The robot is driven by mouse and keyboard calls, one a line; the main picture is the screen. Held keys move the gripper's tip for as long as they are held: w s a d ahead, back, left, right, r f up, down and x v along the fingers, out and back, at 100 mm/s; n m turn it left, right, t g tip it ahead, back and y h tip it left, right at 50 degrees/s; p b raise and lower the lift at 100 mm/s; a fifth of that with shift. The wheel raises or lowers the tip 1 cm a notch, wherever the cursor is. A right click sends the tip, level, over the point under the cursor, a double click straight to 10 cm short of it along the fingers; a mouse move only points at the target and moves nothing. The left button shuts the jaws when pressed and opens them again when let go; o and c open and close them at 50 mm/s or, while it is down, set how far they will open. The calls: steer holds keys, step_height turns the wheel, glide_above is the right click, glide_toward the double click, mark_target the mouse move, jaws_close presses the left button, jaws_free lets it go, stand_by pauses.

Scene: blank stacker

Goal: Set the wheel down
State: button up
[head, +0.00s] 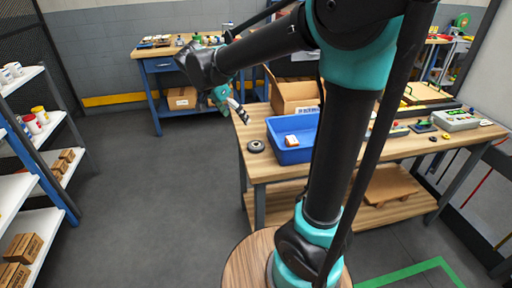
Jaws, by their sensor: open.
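A small dark wheel (256,146) with a lighter centre lies flat on the wooden workbench (258,168), near its left edge and left of a blue bin (290,155). My gripper (241,114) hangs at the end of my arm, above the bench's left end. In the picture it is a little above and left of the wheel, apart from it. It is open, and I see nothing held in it. The fingers are small in this view, and their exact height over the bench is hard to judge.
The blue bin holds a small brown and white item (291,141). An open cardboard box (295,96) stands behind it. A control box (455,119) and small parts lie at the right. Shelves (40,140) stand at the left. The floor (150,210) between is clear.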

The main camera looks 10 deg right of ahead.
steer(key=m, duration=0.2)
glide_toward(254, 142)
steer(key=d+f, duration=0.1)
steer(key=s+d+f, duration=0.1)
steer(key=f, duration=0.1)
steer(key=shift+s+d, duration=0.15)
steer(key=shift+s, duration=0.05)
steer(key=shift+w+x, duration=0.15)
steer(key=shift+x, duration=1.1)
steer(key=shift+w+x, duration=0.1)
steer(key=shift+x, duration=1.2)
steer(key=c, duration=1.4)
